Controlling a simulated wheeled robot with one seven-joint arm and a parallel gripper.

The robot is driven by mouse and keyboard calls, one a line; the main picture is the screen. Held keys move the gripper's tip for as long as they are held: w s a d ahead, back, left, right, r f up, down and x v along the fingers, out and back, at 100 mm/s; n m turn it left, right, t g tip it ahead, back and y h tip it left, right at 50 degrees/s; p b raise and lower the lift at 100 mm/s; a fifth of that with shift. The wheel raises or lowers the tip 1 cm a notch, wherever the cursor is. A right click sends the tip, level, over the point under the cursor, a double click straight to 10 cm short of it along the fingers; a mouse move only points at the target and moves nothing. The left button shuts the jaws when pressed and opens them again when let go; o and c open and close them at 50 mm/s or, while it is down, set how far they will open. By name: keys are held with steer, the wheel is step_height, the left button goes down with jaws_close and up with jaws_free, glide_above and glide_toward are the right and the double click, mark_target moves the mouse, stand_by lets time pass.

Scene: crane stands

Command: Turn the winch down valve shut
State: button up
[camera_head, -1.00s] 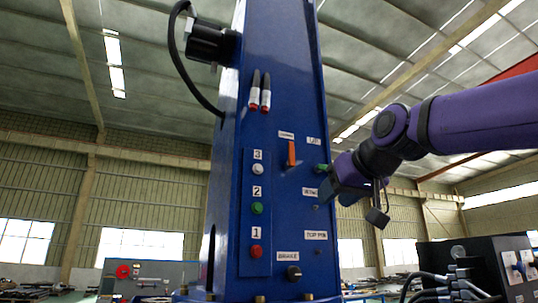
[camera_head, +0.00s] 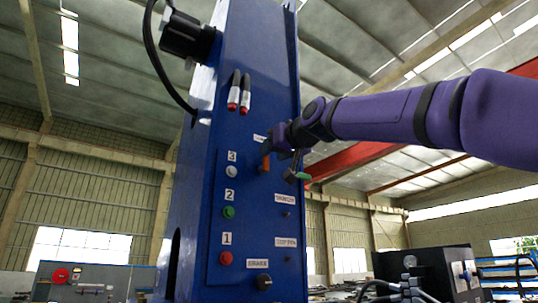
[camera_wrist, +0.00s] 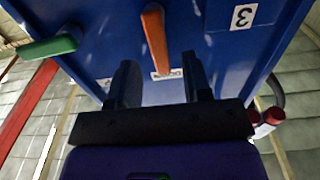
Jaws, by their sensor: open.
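An orange lever (camera_head: 264,163) on the blue column's panel has a small white label above it that seems to read DOWN. In the wrist view the orange lever (camera_wrist: 154,35) extends from the top edge toward that label, which appears upside down (camera_wrist: 168,75). My gripper (camera_head: 275,148) is at the panel by the lever's upper end, partly covering it and the labels. In the wrist view my gripper (camera_wrist: 160,82) is open, its fingers on either side of the label and the lever's near end. Contact with the lever cannot be told.
A green lever (camera_head: 302,176) is to the right of the orange one, near my gripper; it also shows in the wrist view (camera_wrist: 48,48). Buttons numbered 1 to 3 (camera_head: 229,212), a black brake knob (camera_head: 263,282) and two red-tipped items (camera_head: 239,97) share the blue column (camera_head: 215,130).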

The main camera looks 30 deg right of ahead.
steer(key=shift+w, duration=1.15)
jaws_close()
